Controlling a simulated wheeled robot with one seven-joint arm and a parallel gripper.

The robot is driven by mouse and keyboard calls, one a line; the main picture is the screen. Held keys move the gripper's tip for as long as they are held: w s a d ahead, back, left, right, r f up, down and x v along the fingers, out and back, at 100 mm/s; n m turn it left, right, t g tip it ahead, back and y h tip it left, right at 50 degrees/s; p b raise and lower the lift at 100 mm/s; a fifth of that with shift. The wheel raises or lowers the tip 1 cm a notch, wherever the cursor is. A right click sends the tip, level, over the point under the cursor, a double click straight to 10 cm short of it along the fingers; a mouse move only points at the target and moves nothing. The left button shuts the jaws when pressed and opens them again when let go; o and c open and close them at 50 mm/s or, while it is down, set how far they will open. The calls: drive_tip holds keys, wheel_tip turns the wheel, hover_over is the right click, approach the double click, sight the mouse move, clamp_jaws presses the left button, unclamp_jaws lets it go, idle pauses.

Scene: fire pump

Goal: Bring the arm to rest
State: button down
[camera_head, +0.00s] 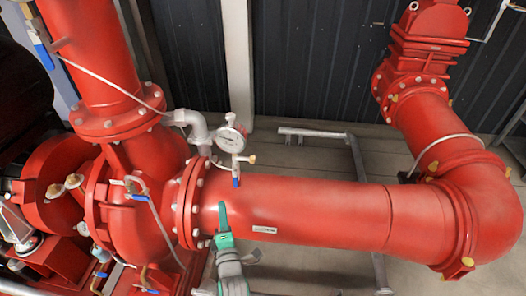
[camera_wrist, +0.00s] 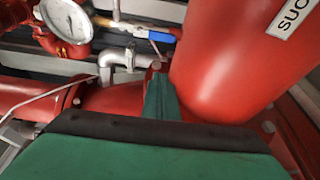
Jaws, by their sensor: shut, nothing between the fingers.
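My gripper (camera_head: 223,212) is shut and empty, its green fingers pointing up in front of the large horizontal red pipe (camera_head: 310,212), close to the pipe's left flange (camera_head: 188,203). From the head view I cannot tell whether the fingertips touch the pipe. In the wrist view my gripper (camera_wrist: 160,95) shows as a green body with a narrow green finger part, next to the curved red pipe (camera_wrist: 225,60) with a white label. The rest of my arm is mostly out of frame below.
A pressure gauge (camera_head: 231,137) with a blue-handled valve (camera_head: 236,182) stands just above the pipe flange. The red pump body (camera_head: 140,215) is to the left. A grey metal frame (camera_head: 318,133) stands behind the pipe. Open floor (camera_head: 310,262) shows below the pipe.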

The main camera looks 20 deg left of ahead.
drive_tip(key=s+d+f+m+t+h, duration=0.1)
drive_tip(key=s+d+f+m+h, duration=0.25)
drive_tip(key=s+d+m, duration=0.4)
drive_tip(key=s+d+f+m+h, duration=0.2)
drive_tip(key=s+d+f+m, duration=0.25)
drive_tip(key=s+d, duration=0.55)
drive_tip(key=s+d+r+m+h, duration=0.2)
drive_tip(key=s+d+m, duration=0.4)
drive_tip(key=s, duration=0.1)
drive_tip(key=s+d+r+m+h, duration=0.2)
drive_tip(key=s+d+r+m, duration=0.1)
drive_tip(key=s+d+m, duration=0.3)
drive_tip(key=shift+s+d+r+m+g, duration=0.3)
drive_tip(key=shift+s+m, duration=0.1)
drive_tip(key=shift+s, duration=0.75)
